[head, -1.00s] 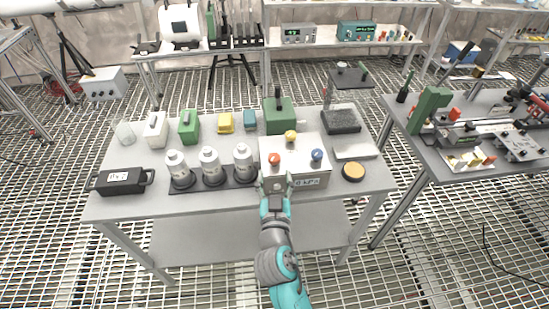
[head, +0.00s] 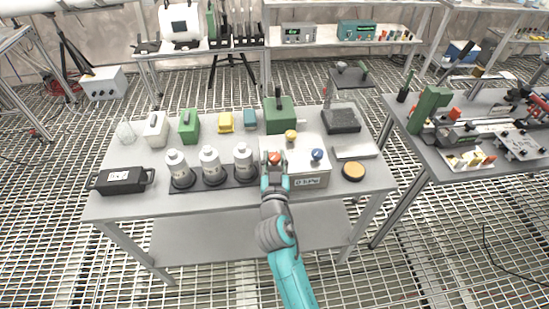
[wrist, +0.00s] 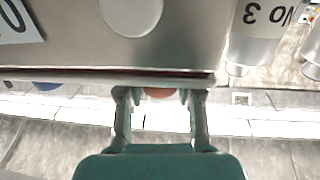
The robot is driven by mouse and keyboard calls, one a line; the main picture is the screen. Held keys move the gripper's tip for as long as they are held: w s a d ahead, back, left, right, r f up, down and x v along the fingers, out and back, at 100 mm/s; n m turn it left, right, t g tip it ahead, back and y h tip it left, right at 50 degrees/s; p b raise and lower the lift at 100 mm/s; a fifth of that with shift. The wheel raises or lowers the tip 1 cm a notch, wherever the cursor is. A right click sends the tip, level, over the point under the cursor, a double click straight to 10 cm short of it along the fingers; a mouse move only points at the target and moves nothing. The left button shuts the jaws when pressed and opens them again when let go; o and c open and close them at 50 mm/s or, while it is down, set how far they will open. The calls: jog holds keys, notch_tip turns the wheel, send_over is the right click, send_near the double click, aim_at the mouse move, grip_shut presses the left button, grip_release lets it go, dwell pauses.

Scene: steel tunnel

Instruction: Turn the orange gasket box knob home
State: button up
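The pale metal box (head: 309,170) stands at the right front of the middle table, with an orange knob (head: 274,157), a yellow knob (head: 290,135) and a blue knob (head: 317,154) on top. My gripper (head: 274,167) is at the box's front left, level with the orange knob. In the wrist view my gripper (wrist: 160,95) has its fingers apart, one on each side of the orange knob (wrist: 160,93). A gap shows between knob and fingers. The box edge hides most of the knob there. The blue knob (wrist: 47,86) peeks out at the left.
Several grey-white cylinders (head: 211,166) stand just left of the box, close to my gripper. A green block (head: 279,115) stands behind it. A round orange-topped disc (head: 353,171) and a flat grey plate (head: 354,151) lie to the right.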

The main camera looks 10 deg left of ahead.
jog(key=c, duration=0.3)
jog(key=shift+a+m+h, duration=0.1)
jog(key=shift+m+h, duration=0.3)
jog(key=shift+h, duration=0.3)
jog(key=shift+m+h, duration=0.4)
jog(key=shift+h, duration=0.2)
jog(key=o, duration=1.2)
jog(key=shift+s, duration=0.1)
